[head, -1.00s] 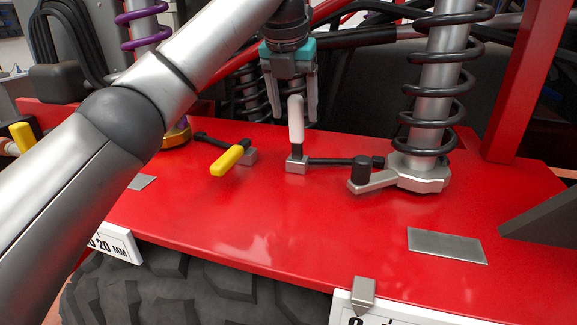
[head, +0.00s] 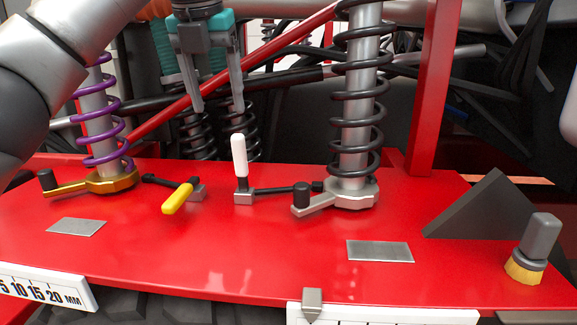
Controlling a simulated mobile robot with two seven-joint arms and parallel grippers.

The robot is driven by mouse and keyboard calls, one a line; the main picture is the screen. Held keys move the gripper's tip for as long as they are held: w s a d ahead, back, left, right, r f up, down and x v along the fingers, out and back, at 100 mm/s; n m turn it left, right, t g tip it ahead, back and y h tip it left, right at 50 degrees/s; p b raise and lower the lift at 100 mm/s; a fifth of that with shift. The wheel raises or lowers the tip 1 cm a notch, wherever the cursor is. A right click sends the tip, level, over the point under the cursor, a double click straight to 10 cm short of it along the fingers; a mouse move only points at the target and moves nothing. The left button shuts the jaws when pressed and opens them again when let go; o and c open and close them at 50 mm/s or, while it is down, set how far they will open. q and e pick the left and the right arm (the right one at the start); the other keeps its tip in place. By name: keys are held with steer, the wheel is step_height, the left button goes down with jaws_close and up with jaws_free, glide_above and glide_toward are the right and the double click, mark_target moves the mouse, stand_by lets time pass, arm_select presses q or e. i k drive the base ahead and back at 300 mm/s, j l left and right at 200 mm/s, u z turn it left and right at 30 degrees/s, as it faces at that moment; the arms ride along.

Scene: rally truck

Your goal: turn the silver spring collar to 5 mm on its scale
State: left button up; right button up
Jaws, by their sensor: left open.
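The silver spring collar (head: 352,194) sits at the foot of the black coil spring (head: 357,90) on the red panel. Its arm points left and carries an upright black knob (head: 302,195). Left of it, a lever with a white grip (head: 239,155) stands upright; a black bar runs from its base toward the collar. My left gripper (head: 217,110) is open and empty, its fingertips above the white grip and apart from it. The white scale (head: 382,315) is at the bottom edge, mostly cut off, with a grey pointer (head: 312,303); its reading cannot be seen. My right gripper is out of view.
A gold collar (head: 112,181) under a purple spring and a lever with a yellow grip (head: 178,198) stand at the left. Another scale (head: 45,290) is at lower left. The front panel is mostly clear.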

mark_target(303, 204)
steer(key=k, duration=1.3)
